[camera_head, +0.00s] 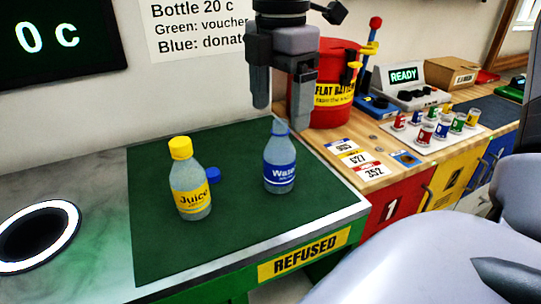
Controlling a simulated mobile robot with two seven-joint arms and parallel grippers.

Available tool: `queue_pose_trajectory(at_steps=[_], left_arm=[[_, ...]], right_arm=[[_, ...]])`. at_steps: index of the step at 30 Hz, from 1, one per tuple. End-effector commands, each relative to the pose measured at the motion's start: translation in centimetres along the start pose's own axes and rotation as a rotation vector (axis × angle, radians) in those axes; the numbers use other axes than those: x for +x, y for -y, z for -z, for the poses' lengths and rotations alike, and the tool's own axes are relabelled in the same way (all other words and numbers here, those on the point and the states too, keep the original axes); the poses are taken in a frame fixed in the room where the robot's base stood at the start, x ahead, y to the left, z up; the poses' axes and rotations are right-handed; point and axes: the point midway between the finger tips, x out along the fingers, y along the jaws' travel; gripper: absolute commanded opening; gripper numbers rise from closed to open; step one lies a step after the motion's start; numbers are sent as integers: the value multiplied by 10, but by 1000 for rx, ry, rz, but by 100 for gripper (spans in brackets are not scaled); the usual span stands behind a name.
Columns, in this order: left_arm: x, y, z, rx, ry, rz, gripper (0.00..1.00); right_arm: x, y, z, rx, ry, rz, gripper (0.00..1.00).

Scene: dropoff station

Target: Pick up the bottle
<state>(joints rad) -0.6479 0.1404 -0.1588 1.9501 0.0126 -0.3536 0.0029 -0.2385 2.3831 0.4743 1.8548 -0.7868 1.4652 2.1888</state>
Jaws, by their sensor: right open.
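A juice bottle (190,190) with a yellow cap and yellow label stands upright on the green mat (240,232). A water bottle (280,172) with a blue label stands upright to its right, also on the mat. My right gripper (279,104) points down just above the water bottle's top. Its two fingers are apart, with nothing seen between them. The neck of the water bottle shows just below the fingers; I cannot tell whether they touch it. The left gripper is not in view.
A small blue cap (213,174) lies beside the juice bottle. A round black opening with a white ring (68,222) is at the left. A red drum (334,117), small containers (425,134) and a READY device (404,88) stand on the wooden counter. My grey arm fills the lower right.

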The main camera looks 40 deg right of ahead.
Motion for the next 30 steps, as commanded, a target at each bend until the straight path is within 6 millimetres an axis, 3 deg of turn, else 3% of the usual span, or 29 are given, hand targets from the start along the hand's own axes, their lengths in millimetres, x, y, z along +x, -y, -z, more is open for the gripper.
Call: queue_pose_trajectory(at_steps=[12, 21, 22, 23, 28, 30], left_arm=[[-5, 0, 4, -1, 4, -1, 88], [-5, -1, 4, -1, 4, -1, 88], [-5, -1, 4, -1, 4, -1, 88], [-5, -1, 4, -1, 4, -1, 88], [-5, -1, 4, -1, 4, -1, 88], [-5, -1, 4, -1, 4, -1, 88]], right_arm=[[56, 0, -1, -1, -3, 3, 83], [62, -1, -1, 2, -3, -2, 83], [62, -1, -1, 2, -3, -2, 80], [62, -1, -1, 2, -3, -2, 70], [62, -1, -1, 2, -3, -1, 15], [62, -1, -1, 2, -3, -1, 11]])
